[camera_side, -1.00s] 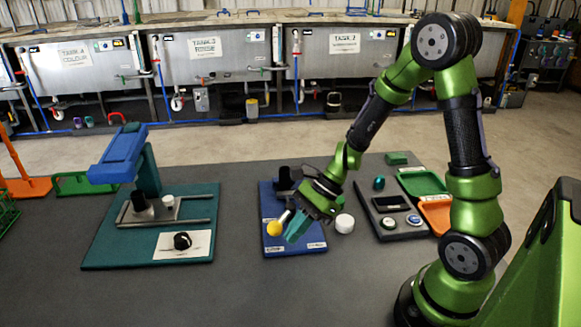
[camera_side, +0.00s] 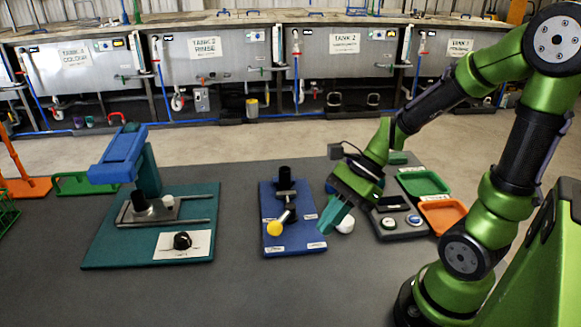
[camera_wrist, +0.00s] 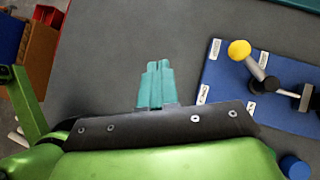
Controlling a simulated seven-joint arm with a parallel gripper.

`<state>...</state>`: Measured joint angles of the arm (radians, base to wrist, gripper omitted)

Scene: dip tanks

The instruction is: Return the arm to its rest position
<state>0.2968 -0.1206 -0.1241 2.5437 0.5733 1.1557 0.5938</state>
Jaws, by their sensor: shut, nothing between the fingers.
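My gripper (camera_side: 334,215) has teal fingers that are closed together with nothing between them. It hangs above the dark table, to the right of the blue board (camera_side: 300,246), and partly covers a white round object (camera_side: 346,224) in the side view. In the wrist view my gripper (camera_wrist: 157,68) points over bare grey table. The blue board (camera_wrist: 229,85) lies to its right there, with a yellow-ended lever (camera_wrist: 239,50) on it.
A green board (camera_side: 110,244) with a blue-topped press (camera_side: 122,155) stands at the left. A grey panel (camera_side: 405,234) with buttons, a green tray (camera_side: 424,182) and an orange tray (camera_side: 443,212) lie near my arm. The front of the table is clear.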

